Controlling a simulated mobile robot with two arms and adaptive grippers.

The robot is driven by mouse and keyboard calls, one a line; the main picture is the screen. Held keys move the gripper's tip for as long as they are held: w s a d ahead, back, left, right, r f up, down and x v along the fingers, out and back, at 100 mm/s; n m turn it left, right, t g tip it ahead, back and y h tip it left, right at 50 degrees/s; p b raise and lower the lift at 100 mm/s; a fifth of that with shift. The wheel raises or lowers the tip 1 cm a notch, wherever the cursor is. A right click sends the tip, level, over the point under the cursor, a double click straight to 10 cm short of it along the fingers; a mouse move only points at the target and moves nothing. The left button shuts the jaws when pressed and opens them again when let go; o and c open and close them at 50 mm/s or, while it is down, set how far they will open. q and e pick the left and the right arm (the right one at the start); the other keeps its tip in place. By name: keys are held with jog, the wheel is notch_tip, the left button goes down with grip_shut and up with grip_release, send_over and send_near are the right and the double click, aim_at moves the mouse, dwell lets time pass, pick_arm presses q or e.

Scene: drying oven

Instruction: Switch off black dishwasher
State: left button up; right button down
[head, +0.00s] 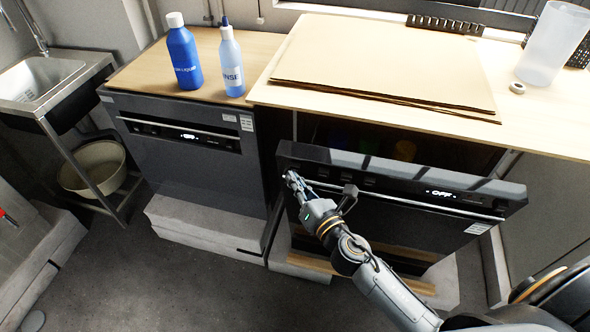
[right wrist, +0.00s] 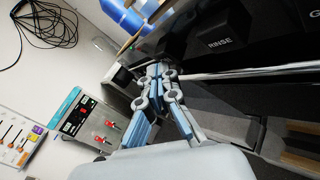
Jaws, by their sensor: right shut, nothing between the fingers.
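The black dishwasher (head: 385,215) stands under the right part of the counter, its front standing forward of the counter edge. Its lit display (head: 440,194) reads "OFF". My right gripper (head: 291,178) is shut and empty at the left end of its control strip, by the power-button area. I cannot tell if the fingertips touch the panel. In the right wrist view the closed fingers (right wrist: 157,74) are beside the dark front, and a button marked "RINSE" (right wrist: 222,42) shows up close. My left gripper is out of view.
A second dark dishwasher (head: 190,155) with a lit display stands to the left. Cardboard sheets (head: 385,65) and a clear pitcher (head: 552,45) are on the right counter. Open floor lies in front.

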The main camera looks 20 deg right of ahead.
jog(key=s+a+f+b, duration=0.1)
jog(key=s+a+b, duration=0.1)
jog(key=s, duration=0.3)
jog(key=shift+a, duration=0.65)
jog(key=shift+f, duration=0.15)
